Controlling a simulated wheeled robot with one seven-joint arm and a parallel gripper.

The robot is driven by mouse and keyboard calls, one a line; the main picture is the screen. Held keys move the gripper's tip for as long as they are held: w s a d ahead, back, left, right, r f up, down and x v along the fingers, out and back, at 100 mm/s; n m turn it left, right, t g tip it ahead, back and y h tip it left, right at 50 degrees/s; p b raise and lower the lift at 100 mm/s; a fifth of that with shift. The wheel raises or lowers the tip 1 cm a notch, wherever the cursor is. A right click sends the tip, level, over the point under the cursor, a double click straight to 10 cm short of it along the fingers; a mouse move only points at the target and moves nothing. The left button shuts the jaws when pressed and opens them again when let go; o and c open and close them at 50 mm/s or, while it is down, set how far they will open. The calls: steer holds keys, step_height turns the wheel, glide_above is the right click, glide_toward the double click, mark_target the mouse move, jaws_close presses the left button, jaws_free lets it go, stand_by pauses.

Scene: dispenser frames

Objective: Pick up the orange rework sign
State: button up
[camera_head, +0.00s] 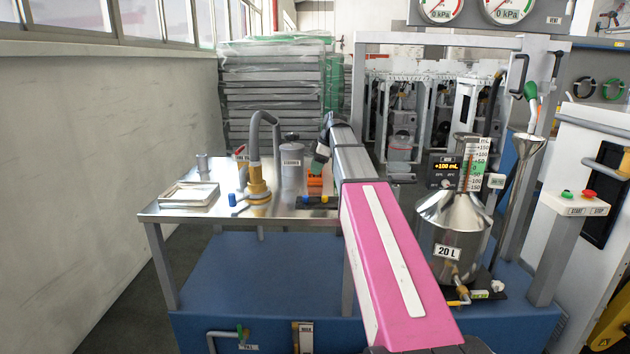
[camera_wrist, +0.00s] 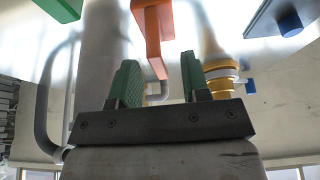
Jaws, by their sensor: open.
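The orange rework sign (camera_head: 315,186) stands on the metal table, partly hidden by my arm and gripper in the head view. In the wrist view the orange sign (camera_wrist: 152,38) hangs down from the top edge, and its lower end lines up with the gap between my fingers. I cannot tell whether it is within finger depth. My gripper (camera_wrist: 162,82) has two green fingers spread apart, with nothing held between them. In the head view my gripper (camera_head: 318,163) is just above the sign.
A brass fitting with grey hose (camera_head: 257,190) and a grey cylinder (camera_head: 292,166) stand left of the sign. A black block with coloured knobs (camera_head: 318,202) lies in front. A shallow tray (camera_head: 188,195) sits at the table's left. The 20 L steel vessel (camera_head: 452,235) stands right.

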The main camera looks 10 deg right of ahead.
mark_target(313, 182)
steer(key=shift+x, duration=1.6)
jaws_close()
